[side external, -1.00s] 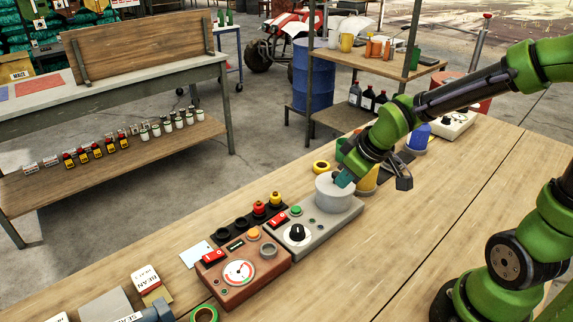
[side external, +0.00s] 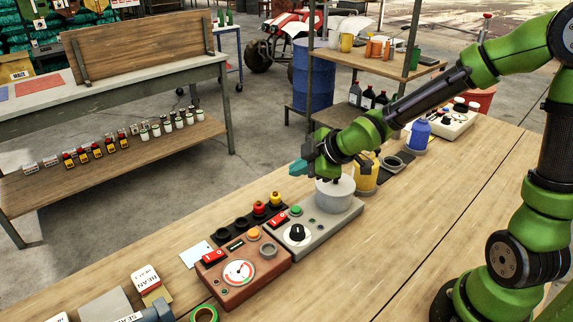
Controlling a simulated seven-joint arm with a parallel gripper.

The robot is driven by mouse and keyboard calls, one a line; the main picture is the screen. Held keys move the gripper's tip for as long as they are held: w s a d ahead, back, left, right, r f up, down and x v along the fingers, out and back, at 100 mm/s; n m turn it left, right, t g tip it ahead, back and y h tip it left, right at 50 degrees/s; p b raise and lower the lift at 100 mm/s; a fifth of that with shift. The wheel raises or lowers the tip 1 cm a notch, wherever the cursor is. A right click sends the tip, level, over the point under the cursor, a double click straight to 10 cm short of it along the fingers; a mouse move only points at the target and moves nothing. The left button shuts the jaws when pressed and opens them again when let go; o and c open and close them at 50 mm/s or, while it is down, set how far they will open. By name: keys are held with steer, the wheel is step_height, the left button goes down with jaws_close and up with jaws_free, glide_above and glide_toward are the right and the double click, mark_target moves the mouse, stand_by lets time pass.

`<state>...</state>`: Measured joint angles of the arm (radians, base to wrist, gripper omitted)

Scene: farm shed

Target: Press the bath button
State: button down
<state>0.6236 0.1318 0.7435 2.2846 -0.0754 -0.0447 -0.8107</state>
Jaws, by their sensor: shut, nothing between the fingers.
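A grey control box (side external: 312,238) sits on the table with a black knob (side external: 297,232), a red rocker switch (side external: 278,219), a green button (side external: 295,210) and a pale round pot (side external: 335,195). The box looks like a bath unit, but I cannot read any label on it. A brown box (side external: 243,285) beside it carries an orange button (side external: 253,233), a gauge and a red switch.
A black strip (side external: 240,224) with red and yellow knobs lies behind the boxes. A yellow container (side external: 364,174) and a blue bottle (side external: 417,134) stand to the right. Green tape (side external: 204,313) and a bean packet (side external: 147,281) are front left.

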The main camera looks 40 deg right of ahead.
mark_target(299, 211)
steer(key=shift+f, duration=4.25)
steer(key=shift+f, duration=0.4)
steer(key=shift+f, duration=0.4)
steer(key=shift+r, duration=0.85)
steer(key=shift+r, duration=0.1)
steer(key=shift+r, duration=2.4)
